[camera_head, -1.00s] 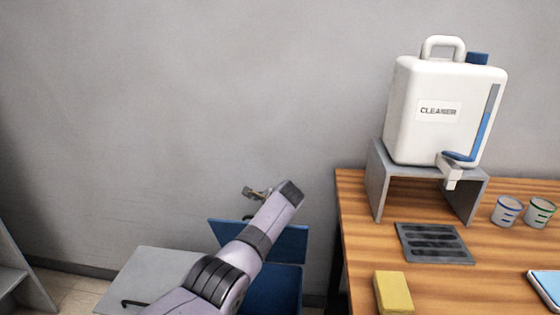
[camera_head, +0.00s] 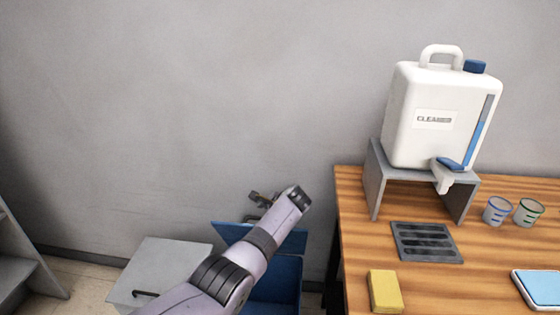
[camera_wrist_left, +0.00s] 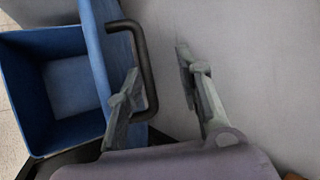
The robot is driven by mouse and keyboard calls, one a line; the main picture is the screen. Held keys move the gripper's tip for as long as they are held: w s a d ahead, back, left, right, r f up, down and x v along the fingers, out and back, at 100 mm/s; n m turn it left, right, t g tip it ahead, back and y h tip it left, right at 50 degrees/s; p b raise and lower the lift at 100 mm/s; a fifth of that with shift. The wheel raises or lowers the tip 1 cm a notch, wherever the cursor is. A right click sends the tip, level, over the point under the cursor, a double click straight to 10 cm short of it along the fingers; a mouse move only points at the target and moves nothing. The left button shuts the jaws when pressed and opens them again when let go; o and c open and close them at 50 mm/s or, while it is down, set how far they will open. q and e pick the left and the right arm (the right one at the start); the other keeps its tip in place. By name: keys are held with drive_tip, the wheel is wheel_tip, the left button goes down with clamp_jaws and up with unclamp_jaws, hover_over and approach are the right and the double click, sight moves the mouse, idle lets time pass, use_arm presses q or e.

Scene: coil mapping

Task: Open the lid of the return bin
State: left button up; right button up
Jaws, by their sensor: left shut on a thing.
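The blue return bin (camera_head: 285,285) stands on the floor between a grey box and the wooden counter. Its lid (camera_head: 228,230) is raised, partly hidden behind my left arm. The left wrist view shows the open bin (camera_wrist_left: 32,95), empty where I can see inside, the upright lid (camera_wrist_left: 98,60) and its dark bar handle (camera_wrist_left: 146,65). My left gripper (camera_head: 262,199) is above the lid, near the wall. In the left wrist view the left gripper (camera_wrist_left: 158,85) is on the handle, one finger at the bar and the other to its right. My right gripper is out of view.
A grey box (camera_head: 165,262) with a dark handle stands left of the bin. The wooden counter (camera_head: 350,225) is at right, with a cleaner jug (camera_head: 425,140) on a grey stand, cups and a yellow block (camera_head: 385,291). The grey wall (camera_head: 150,110) is close behind the bin.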

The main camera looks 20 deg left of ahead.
use_arm(q)
drive_tip(key=w+d+r+t+p, duration=0.1)
drive_tip(key=w+d+r, duration=0.15)
drive_tip(key=r, duration=0.55)
drive_tip(key=w+d+r+t+p, duration=0.1)
drive_tip(key=d+r+t+p, duration=0.15)
drive_tip(key=r, duration=0.65)
drive_tip(key=s+d+r+g, duration=0.1)
drive_tip(key=s+d+r, duration=0.5)
drive_tip(key=r, duration=0.2)
drive_tip(key=shift+s+d, duration=0.25)
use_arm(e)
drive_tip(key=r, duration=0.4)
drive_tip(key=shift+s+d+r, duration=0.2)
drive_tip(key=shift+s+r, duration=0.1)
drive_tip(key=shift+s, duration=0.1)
